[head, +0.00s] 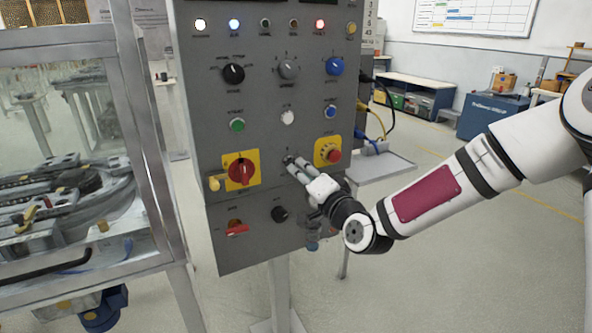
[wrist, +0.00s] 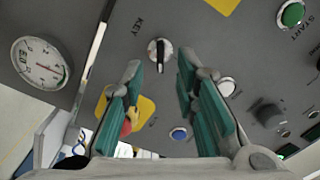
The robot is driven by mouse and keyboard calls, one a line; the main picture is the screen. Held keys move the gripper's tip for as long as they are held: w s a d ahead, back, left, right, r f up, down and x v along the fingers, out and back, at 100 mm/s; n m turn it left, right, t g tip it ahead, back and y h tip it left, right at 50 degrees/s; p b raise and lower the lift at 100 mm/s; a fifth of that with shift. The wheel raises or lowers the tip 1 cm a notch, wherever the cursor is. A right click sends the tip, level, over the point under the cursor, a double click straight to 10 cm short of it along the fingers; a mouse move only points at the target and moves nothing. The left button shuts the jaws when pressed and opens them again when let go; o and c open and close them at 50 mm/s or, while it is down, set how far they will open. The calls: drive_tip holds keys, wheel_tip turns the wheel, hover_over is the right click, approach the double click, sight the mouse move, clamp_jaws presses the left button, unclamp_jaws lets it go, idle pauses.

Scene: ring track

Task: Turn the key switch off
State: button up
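The key switch (wrist: 160,52) is a round silver lock with a dark key bow, beside the printed word KEY on the grey panel (head: 270,105). Its bow points roughly up and down in the wrist view. My gripper (wrist: 157,66) is open, with one teal-padded finger on each side of the key's line and the tips just short of it. I see no contact with the key. In the head view my gripper (head: 294,162) reaches the panel's middle, between the red rotary switch (head: 240,171) and the red stop button (head: 333,155); the key is hidden there behind the fingers.
Knobs, lamps and buttons surround the key, with a black knob (head: 280,214) below my gripper. A round gauge (wrist: 40,63) shows in the wrist view. A glazed cabinet (head: 75,150) stands left of the panel; a shelf (head: 378,167) juts out right. Open floor lies right.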

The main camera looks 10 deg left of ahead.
drive_tip(key=shift+x, duration=2)
drive_tip(key=shift+c, duration=0.4)
clamp_jaws()
